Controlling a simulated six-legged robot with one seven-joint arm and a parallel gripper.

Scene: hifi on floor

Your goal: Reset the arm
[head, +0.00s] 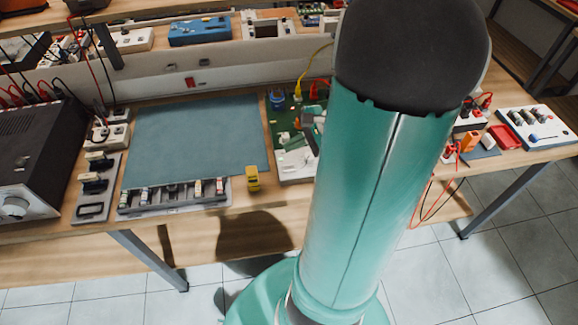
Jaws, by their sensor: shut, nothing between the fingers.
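My teal arm (365,190) with its dark rounded joint (415,55) rises through the right of the middle in the head view, close to the camera. I cannot tell the gripper's pose from this view.
A wooden bench (225,205) runs across. It bears a teal mat (195,135), a grey tray of small parts (172,208), a yellow block (253,179) near the front edge, a green circuit board (283,125) and a dark instrument (35,150). Tiled floor (470,285) is clear at right.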

